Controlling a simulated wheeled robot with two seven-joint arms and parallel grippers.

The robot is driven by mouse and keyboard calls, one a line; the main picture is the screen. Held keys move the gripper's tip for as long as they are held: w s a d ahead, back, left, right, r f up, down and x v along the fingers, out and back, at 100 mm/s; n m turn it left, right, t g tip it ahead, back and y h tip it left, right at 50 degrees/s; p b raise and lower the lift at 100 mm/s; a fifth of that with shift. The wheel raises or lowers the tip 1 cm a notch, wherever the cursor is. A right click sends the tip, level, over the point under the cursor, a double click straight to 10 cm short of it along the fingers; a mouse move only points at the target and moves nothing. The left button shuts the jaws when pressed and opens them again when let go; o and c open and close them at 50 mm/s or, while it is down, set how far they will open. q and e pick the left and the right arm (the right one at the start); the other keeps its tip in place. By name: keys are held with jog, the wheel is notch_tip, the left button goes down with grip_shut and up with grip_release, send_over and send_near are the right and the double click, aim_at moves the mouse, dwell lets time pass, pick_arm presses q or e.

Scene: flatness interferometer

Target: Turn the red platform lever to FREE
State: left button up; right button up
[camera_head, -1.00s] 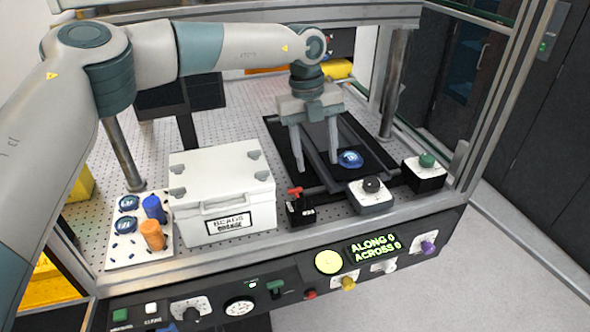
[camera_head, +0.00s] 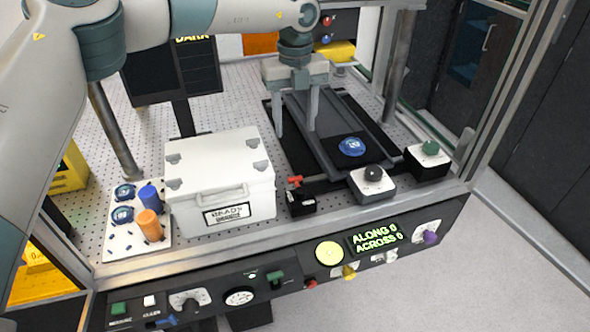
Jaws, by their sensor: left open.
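The red platform lever (camera_head: 294,181) sits on a small black block (camera_head: 301,204) at the front edge of the dark platform (camera_head: 327,147), right of the white box. The lettering on its block is too small to read. My left gripper (camera_head: 295,133) points down over the platform, behind the lever and apart from it. Its two fingers are spread with nothing between them. A round blue disc (camera_head: 352,147) lies on the platform to the right of the fingers. My right gripper is not in view.
A white lidded box (camera_head: 220,180) stands left of the lever. A black-knobbed block (camera_head: 372,184) and a green-knobbed block (camera_head: 428,159) stand to its right. A white tray (camera_head: 125,246) holds blue discs and two cylinders. The front panel's display (camera_head: 375,238) reads ALONG 0, ACROSS 0.

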aim_at(295, 177)
pick_arm(q)
notch_tip(295, 177, down, 14)
jog(key=p, duration=0.6)
jog(key=shift+f, duration=0.25)
jog(key=shift+f+p, duration=0.3)
jog(key=shift+f, duration=0.25)
jog(key=shift+c, duration=0.6)
jog(key=c, duration=0.9)
